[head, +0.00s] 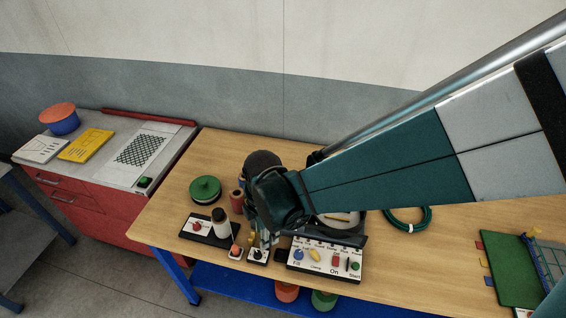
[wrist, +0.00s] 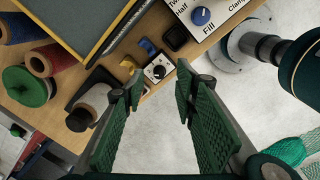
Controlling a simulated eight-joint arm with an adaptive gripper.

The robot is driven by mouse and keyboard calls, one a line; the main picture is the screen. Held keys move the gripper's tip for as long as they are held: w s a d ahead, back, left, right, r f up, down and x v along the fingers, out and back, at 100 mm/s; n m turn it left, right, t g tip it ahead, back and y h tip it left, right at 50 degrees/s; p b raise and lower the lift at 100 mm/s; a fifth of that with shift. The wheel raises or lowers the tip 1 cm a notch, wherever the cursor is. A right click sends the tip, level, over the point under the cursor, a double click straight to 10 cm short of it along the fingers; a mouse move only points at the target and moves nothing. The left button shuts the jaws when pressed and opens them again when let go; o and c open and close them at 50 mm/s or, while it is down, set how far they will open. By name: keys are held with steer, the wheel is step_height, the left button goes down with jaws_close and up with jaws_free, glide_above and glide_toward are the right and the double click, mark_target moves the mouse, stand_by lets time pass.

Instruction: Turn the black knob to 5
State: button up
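The black knob (wrist: 157,72) sits on a small white dial plate near the table's front edge. It lies just beyond and between my fingertips in the wrist view. In the head view, the knob (head: 258,254) is at the front edge, left of the white control panel. The dial's numbers and the knob's setting are too small to read. My gripper (wrist: 160,84) is open, its two green ribbed fingers apart with nothing between them. In the head view, my gripper (head: 267,236) hangs over the knob area, and my wrist hides part of the table behind.
A white control panel (head: 325,262) with a blue knob (wrist: 201,16) stands right of the knob. A dark-capped white bottle (head: 221,224), an orange-red button (head: 235,251), a yellow piece (head: 252,238) and spools are close on the left. A green hose coil (head: 408,224) lies farther right.

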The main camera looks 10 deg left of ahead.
mark_target(257, 253)
steer(key=shift+s+a+f+n, duration=0.45)
steer(key=shift+a+f, duration=0.05)
steer(key=shift+a, duration=0.15)
steer(key=shift+s+a+f+n, duration=0.4)
steer(key=shift+a+f+n, duration=0.05)
steer(key=shift+a, duration=0.15)
steer(key=shift+f, duration=0.2)
steer(key=shift+w+a+f, duration=0.1)
steer(key=shift+f, duration=3.6)
steer(key=c, duration=0.9)
